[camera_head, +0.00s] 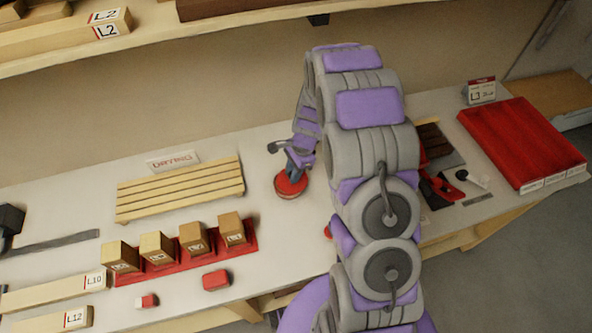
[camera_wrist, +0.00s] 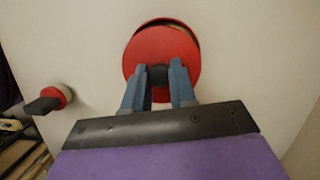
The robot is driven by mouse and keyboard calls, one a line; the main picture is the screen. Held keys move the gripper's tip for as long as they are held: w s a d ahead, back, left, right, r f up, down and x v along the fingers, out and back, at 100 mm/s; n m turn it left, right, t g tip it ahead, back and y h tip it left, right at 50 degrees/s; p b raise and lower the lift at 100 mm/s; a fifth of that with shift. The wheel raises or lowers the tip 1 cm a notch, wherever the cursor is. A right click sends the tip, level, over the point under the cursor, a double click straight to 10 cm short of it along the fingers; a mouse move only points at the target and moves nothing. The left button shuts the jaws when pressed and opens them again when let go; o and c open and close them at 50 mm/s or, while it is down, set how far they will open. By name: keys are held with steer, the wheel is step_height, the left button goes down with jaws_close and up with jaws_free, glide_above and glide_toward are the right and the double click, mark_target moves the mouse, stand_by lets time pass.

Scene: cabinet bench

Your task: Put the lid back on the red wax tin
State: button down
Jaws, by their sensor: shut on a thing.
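My gripper (camera_head: 296,166) is above the bench, left of my arm in the head view. In the wrist view, my gripper (camera_wrist: 158,72) is shut on the dark knob of the round red lid (camera_wrist: 140,52). The lid sits over the red wax tin (camera_wrist: 171,20), whose rim shows as a crescent past the lid's upper right edge. A narrow pale gap shows there, so the lid is off-centre or tilted. In the head view, the red lid and tin (camera_head: 291,188) overlap, and I cannot tell whether they touch.
A slatted wooden rack (camera_head: 180,190) stands left, with a red strip of wooden blocks (camera_head: 195,257) in front. A small red round thing with a black handle (camera_wrist: 50,99) lies left in the wrist view. A red slatted panel (camera_head: 522,142) is at right. Bench around the tin is clear.

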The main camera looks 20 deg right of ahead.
mark_target(280, 183)
steer(key=shift+a+p, duration=0.3)
steer(key=shift+a, duration=1.5)
steer(key=shift+d, duration=0.1)
steer(key=shift+d, duration=0.45)
steer(key=shift+d+f, duration=0.15)
stand_by(0.3)
steer(key=shift+d, duration=0.3)
steer(key=shift+a+f+p, duration=0.1)
steer(key=shift+a+p, duration=0.1)
steer(key=shift+p, duration=0.35)
stand_by(0.4)
steer(key=shift+c, duration=1.8)
jaws_free()
